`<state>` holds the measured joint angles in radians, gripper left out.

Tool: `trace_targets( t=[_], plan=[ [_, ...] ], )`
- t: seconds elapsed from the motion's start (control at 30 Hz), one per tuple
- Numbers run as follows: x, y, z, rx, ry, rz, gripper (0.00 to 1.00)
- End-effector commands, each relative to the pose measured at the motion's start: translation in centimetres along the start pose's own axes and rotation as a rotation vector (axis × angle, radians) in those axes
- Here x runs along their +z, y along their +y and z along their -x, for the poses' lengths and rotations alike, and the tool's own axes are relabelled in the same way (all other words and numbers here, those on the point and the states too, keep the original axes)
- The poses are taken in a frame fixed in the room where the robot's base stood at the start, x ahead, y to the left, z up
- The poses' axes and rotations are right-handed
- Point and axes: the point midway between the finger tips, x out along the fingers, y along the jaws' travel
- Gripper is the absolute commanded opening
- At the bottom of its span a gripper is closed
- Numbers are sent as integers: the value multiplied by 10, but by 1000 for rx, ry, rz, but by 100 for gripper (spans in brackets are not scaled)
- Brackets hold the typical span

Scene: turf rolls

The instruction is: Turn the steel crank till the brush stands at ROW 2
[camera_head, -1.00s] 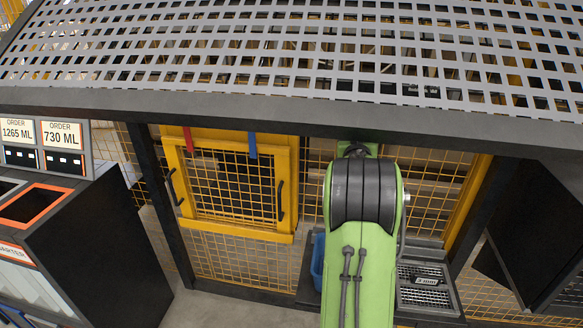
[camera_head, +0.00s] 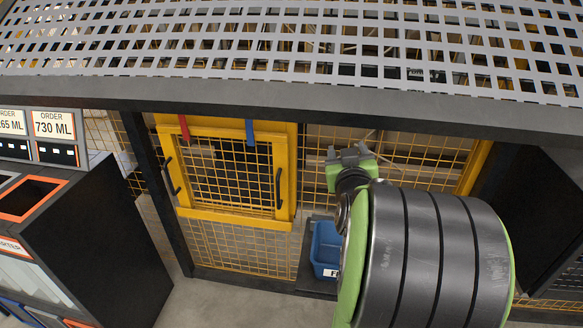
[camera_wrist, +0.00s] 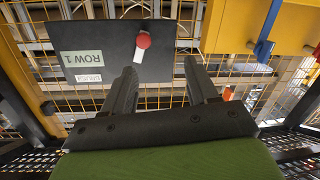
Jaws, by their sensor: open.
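A dark panel (camera_wrist: 105,55) fills the upper left of the wrist view. It carries an upside-down label reading ROW 1 (camera_wrist: 88,65) and a smaller label (camera_wrist: 88,79) whose word I cannot make out surely. A red knob (camera_wrist: 144,40) on a short pale stem stands at the panel's right part. My gripper (camera_wrist: 160,68) is open and empty, its two fingers apart below the knob in the picture; any contact cannot be told. In the head view my gripper (camera_head: 351,158) is at the yellow mesh. I cannot make out the steel crank or the brush for sure.
A yellow mesh gate (camera_head: 228,170) has a red strap (camera_head: 184,128) and a blue strap (camera_head: 250,132) at its top. A blue bin (camera_head: 325,248) stands low beside my arm. A perforated grey shelf (camera_head: 290,88) overhangs above. A dark cabinet with order displays (camera_head: 54,125) is left.

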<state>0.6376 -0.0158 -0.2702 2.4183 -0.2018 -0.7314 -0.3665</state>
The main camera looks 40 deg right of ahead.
Motion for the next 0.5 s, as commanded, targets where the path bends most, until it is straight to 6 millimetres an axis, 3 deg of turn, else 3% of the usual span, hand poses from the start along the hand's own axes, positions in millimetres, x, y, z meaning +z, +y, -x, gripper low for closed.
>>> trace_targets(
  t=[0.2,0.5],
  plan=[
    [-17,-45,22,-148,-92,-21,58],
    [-27,-96,64,-326,-233,-23,58]
  ],
)
